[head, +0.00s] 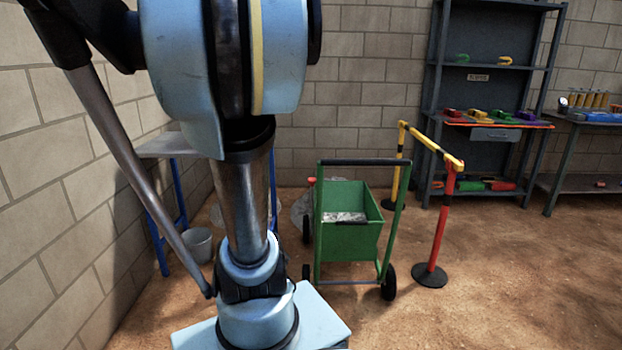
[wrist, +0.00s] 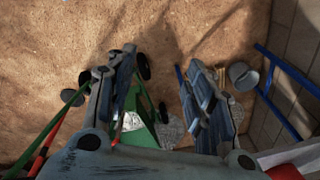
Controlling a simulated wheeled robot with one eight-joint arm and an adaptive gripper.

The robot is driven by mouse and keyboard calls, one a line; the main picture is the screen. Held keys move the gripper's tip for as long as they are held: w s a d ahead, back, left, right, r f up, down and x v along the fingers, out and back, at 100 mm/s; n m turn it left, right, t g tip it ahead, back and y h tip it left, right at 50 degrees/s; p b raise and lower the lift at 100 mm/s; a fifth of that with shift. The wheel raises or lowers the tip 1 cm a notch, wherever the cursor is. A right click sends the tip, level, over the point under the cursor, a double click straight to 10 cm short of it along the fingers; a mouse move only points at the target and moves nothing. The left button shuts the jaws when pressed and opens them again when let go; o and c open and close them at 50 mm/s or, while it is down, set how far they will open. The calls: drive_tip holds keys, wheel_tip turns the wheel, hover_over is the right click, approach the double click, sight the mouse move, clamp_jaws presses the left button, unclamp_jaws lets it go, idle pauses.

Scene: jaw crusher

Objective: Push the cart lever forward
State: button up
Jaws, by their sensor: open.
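The green cart (head: 350,240) stands on the dirt floor right of my arm in the head view, with a tall black-topped handle frame. A short red-tipped lever (head: 312,181) shows at its left side, partly behind the frame. In the wrist view, part of the green cart (wrist: 139,132) shows low between the fingers, with a thin red piece beside it that may be the lever. My gripper (wrist: 160,60) is open and empty above the cart and floor, its two fingers wide apart. My gripper does not show in the head view. I cannot tell any contact with the lever.
A red post (head: 440,225) and yellow barrier rail stand right of the cart. A grey bucket (head: 198,245) and blue-legged table (head: 165,146) are at the left wall. A tool shelf (head: 480,134) stands at the back. The floor at right front is clear.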

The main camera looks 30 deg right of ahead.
drive_tip(key=w+d+r+m, duration=0.3)
drive_tip(key=w+d+m, duration=0.15)
drive_tip(key=d, duration=0.25)
drive_tip(key=w+d+r+m, duration=0.3)
drive_tip(key=w+d+m, duration=0.1)
drive_tip(key=d+m, duration=0.15)
drive_tip(key=r+m+g, duration=0.1)
drive_tip(key=m, duration=1)
hover_over(312, 179)
wheel_tip(312, 179, down, 17)
drive_tip(key=shift+r, duration=0.1)
